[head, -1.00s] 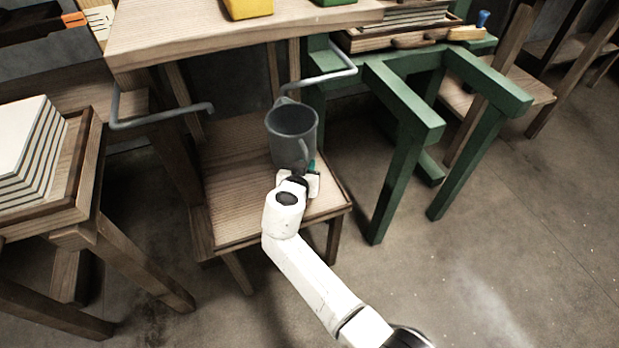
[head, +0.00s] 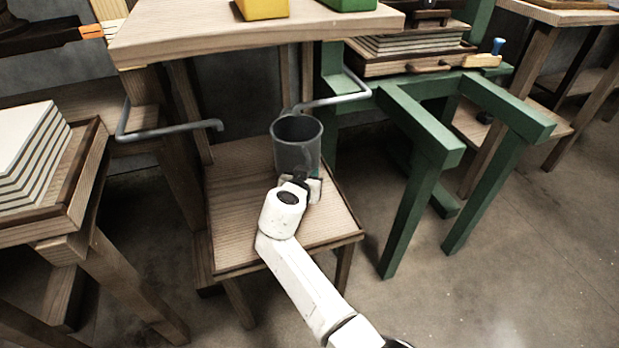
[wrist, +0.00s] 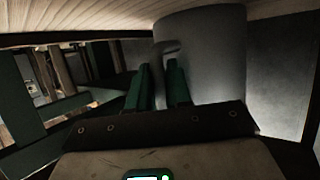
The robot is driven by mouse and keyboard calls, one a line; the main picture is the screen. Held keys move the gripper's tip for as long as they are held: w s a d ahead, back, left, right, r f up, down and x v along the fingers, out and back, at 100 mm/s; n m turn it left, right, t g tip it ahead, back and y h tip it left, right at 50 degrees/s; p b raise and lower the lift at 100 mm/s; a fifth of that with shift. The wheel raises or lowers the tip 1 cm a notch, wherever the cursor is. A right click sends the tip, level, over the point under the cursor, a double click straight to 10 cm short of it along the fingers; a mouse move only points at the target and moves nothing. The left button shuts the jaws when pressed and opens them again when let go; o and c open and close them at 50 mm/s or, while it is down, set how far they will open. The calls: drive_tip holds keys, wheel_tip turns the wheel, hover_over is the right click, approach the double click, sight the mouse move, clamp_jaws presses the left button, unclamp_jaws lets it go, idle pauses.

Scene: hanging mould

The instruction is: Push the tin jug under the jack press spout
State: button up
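The grey tin jug (head: 297,147) stands upright on the lower wooden shelf (head: 235,215), near its right side. My gripper (head: 314,184) is low against the near side of the jug, and my white wrist hides part of its base. In the wrist view the jug (wrist: 215,55) fills the upper middle. My gripper's two green fingers (wrist: 159,72) are apart there, with the jug's handle (wrist: 168,47) just beyond their tips. I cannot tell whether they touch the jug. I cannot make out the press spout for certain.
A wooden tabletop (head: 200,35) overhangs the shelf's back. Bent grey rods reach out at left (head: 170,131) and right (head: 335,100). A green frame (head: 425,140) stands right of the shelf; a wooden stand with stacked slabs (head: 35,160) is left. Floor is clear at front right.

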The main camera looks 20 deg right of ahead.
drive_tip(key=o, duration=0.5)
drive_tip(key=shift+s+a, duration=0.1)
drive_tip(key=p+v, duration=0.4)
drive_tip(key=v, duration=0.6)
drive_tip(key=shift+s+a, duration=0.15)
drive_tip(key=shift+s, duration=0.05)
drive_tip(key=shift+r, duration=0.1)
